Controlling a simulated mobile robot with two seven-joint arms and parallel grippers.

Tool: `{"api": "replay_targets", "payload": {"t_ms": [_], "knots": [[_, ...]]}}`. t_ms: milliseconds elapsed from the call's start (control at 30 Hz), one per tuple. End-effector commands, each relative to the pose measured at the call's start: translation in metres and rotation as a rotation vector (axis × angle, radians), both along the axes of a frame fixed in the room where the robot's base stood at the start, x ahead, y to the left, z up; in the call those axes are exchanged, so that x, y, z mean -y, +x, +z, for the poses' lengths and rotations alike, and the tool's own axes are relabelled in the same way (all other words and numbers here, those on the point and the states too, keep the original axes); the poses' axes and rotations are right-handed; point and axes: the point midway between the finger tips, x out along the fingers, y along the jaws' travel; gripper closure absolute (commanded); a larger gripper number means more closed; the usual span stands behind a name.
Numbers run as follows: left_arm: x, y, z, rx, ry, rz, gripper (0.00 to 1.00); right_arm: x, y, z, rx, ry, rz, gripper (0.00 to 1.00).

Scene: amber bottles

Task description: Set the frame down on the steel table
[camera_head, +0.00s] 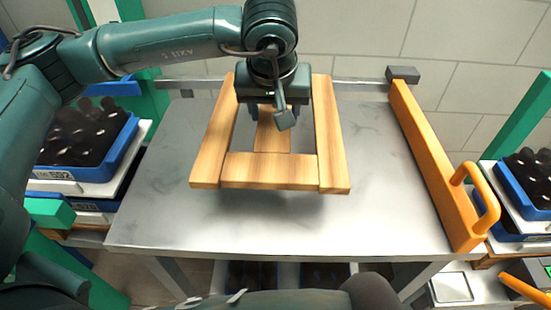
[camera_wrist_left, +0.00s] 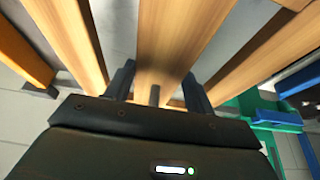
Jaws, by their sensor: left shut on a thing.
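The wooden frame (camera_head: 270,171) is made of pale slats with a middle slat. It hangs level a little above the steel table (camera_head: 385,200), with a shadow under its near edge. My left gripper (camera_head: 272,115) reaches down from above and is shut on the middle slat. In the left wrist view the fingers (camera_wrist_left: 158,85) stand on both sides of the frame's middle slat (camera_wrist_left: 178,40). The underside of the frame and its exact height are hidden. My right gripper is not in view.
An orange bar with a handle (camera_head: 430,155) runs along the table's right edge. Blue crates of dark bottles stand at the left (camera_head: 90,150) and right (camera_head: 525,180). The steel top is bare around the frame.

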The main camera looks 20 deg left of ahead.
Motion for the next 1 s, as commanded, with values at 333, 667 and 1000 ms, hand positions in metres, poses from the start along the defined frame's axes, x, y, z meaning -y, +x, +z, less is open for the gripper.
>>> {"api": "replay_targets", "payload": {"t_ms": [333, 667, 1000], "knots": [[0.006, 0.004, -0.04, -0.003, 0.002, 0.026, 0.83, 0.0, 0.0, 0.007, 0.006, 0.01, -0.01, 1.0], [0.006, 0.005, -0.072, -0.002, 0.002, 0.025, 0.83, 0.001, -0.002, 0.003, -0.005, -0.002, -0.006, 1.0], [0.006, 0.005, -0.09, 0.001, 0.001, 0.024, 0.83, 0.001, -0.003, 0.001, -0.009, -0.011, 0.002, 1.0]]}}
